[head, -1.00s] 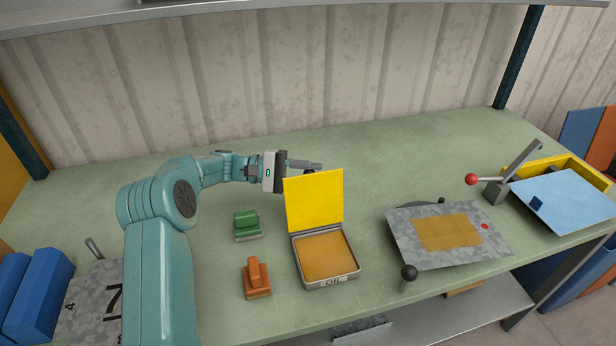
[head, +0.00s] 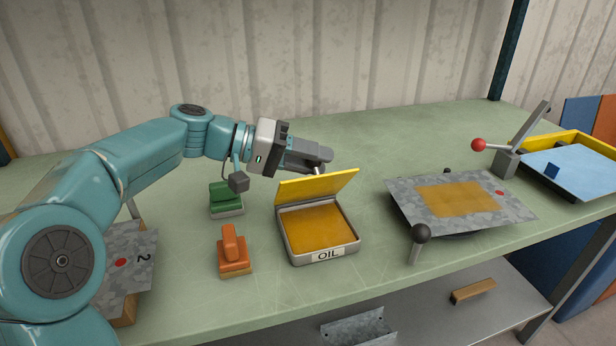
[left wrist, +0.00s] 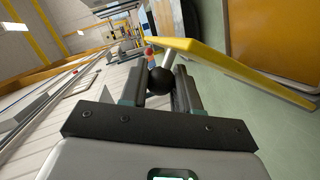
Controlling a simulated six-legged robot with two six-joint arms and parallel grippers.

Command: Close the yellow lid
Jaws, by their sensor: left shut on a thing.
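My left gripper (head: 322,156) is behind and above the lid's upper edge. In the left wrist view, my left gripper (left wrist: 164,74) is shut on a black ball knob (left wrist: 160,81) beside the yellow lid (left wrist: 225,62). The lid hides the knob in the head view. My right gripper is not in view.
A green-handled block (head: 225,198) and an orange-handled block (head: 233,250) stand left of the box. A metal sheet with an amber patch (head: 455,200) and a black-knobbed lever (head: 420,235) are to the right. A red-knobbed lever (head: 479,145) stands further right.

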